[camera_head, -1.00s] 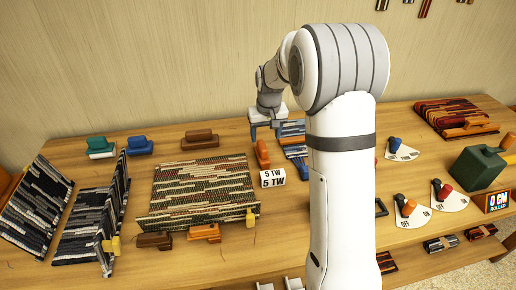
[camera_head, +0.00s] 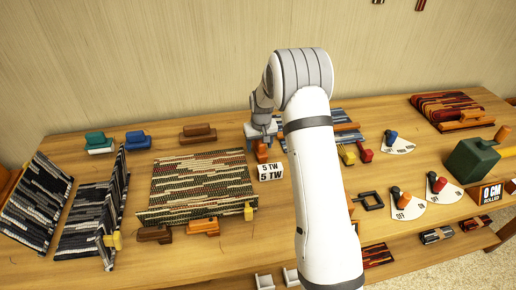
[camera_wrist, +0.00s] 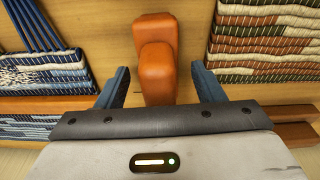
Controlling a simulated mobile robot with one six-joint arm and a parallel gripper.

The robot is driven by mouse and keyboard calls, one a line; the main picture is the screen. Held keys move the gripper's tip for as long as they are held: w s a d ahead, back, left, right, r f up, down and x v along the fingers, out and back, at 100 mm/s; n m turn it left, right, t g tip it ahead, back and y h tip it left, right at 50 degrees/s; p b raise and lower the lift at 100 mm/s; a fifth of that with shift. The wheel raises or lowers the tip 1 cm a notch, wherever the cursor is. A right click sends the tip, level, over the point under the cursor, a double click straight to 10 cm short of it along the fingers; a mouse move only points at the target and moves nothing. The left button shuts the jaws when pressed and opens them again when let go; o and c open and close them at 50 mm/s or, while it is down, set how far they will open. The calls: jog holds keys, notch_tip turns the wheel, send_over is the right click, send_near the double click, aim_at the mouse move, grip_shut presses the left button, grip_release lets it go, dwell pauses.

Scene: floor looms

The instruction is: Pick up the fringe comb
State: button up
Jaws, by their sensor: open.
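An orange piece with a rounded upright grip, which I take to be the fringe comb (camera_head: 261,153), stands on the table between the striped woven mat and the blue strips. In the wrist view the orange comb (camera_wrist: 156,72) lies between the two blue fingers of my gripper (camera_wrist: 160,82). The fingers are apart, with a gap to the comb on both sides. In the head view my gripper (camera_head: 260,133) is above and behind the comb and hides its far part. Comb teeth cannot be made out.
The striped mat (camera_head: 203,185) lies left of the comb, and a "5 TW" sign (camera_head: 270,172) stands close in front of it. Blue woven strips (camera_head: 345,128) lie to the right. A brown block (camera_head: 197,134) is at the back left.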

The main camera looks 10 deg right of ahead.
jog(key=shift+c, duration=0.5)
jog(key=c, duration=1.1)
jog(key=shift+r, duration=0.1)
notch_tip(320, 180, up, 10)
jog(key=shift+f+b, duration=0.1)
jog(key=shift+b, duration=0.35)
